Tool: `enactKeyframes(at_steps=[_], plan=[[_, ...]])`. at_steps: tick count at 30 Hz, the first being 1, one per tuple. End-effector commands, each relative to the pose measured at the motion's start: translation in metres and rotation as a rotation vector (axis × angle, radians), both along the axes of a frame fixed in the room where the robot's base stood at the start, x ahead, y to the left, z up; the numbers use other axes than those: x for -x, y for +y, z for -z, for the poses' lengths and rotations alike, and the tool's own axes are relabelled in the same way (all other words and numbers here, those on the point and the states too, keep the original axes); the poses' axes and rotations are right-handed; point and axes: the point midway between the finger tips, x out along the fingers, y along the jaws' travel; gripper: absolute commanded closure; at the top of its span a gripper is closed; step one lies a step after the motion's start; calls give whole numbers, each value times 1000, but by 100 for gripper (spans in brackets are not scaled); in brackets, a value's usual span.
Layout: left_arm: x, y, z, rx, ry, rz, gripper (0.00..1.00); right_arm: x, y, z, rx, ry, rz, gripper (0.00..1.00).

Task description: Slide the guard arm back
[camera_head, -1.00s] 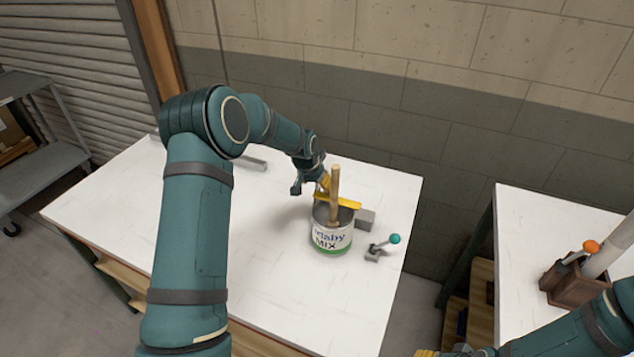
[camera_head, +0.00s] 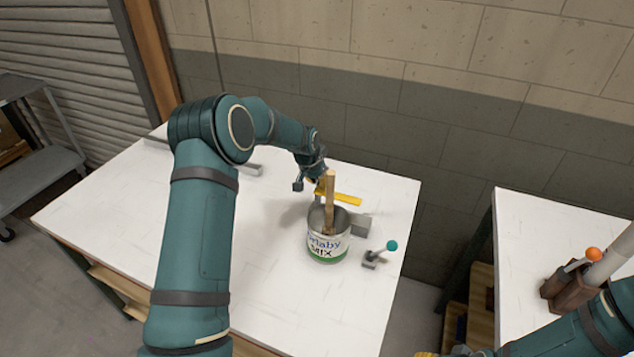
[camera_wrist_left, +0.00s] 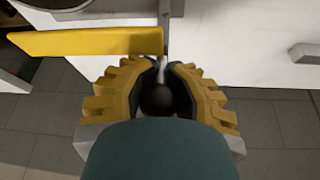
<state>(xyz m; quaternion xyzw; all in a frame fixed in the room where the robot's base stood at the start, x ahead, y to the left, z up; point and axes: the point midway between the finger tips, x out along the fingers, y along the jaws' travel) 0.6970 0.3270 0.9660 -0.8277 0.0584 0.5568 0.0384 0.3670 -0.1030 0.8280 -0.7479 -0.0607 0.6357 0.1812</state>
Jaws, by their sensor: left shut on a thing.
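In the left wrist view the bar (camera_wrist_left: 90,41) runs left from a thin upright stem with a black knob (camera_wrist_left: 158,98). My left gripper (camera_head: 319,186) is at the bar's left end. In the wrist view its yellow fingers (camera_wrist_left: 160,85) are shut around the black knob. My right gripper (camera_head: 427,354) barely shows at the bottom edge; its fingers are cut off.
A grey block (camera_head: 361,226) and a small lever with a teal knob (camera_head: 391,245) stand right of the can. A second table (camera_head: 530,225) at the right holds a brown box with an orange-knobbed lever (camera_head: 594,254). The white table's (camera_head: 275,295) front is clear.

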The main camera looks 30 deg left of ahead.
Motion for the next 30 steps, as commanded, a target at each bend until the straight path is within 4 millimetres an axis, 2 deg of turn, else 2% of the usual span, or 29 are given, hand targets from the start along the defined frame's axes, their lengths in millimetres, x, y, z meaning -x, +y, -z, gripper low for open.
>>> enactKeyframes(at_steps=[1,4,5,6,8,9,20,23,30], plan=[[-4,2,-7,-2,-16,-2,100,0,0,-1,0,0,0,53],[-4,2,-8,-3,-18,-3,100,0,0,-1,0,0,0,53],[-4,2,-8,-3,-18,-3,78,0,0,-1,0,0,0,53],[-4,2,-8,-3,-18,-3,64,0,0,-1,0,0,0,53],[-3,1,-7,-3,-15,-2,43,0,0,-1,0,0,0,53],[-3,1,-6,-2,-13,-2,40,0,0,-1,0,0,0,53],[0,1,-8,-1,-8,-1,40,0,0,0,0,0,0,53],[4,2,-19,-1,-9,-1,40,0,0,0,0,0,0,53],[22,5,-63,-2,-11,-2,40,0,0,0,0,0,0,53]])
